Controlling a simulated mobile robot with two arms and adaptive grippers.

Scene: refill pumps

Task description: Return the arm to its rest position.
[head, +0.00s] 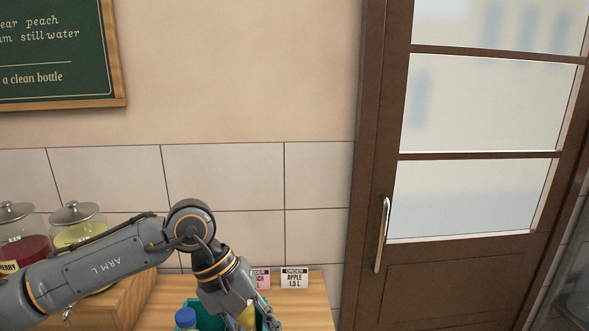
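My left arm reaches in from the left and bends down at the elbow over a wooden counter. My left gripper (256,318) is at the bottom edge of the head view, over or beside a teal crate (204,301). Its fingertips are partly cut off, so I cannot tell whether it is open or shut. Something yellow (246,316) shows right by the gripper; I cannot tell whether it is held. A blue-capped bottle (186,318) is at the crate's left side. My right gripper is not in view.
Order cards, one reading apple 1.5 L (294,278) and a pink one (261,279), stand at the counter's back. Glass jars of red (24,252) and yellow-green (78,234) liquid stand left, behind my arm. A brown door (369,200) is right. The counter's (313,308) right end is clear.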

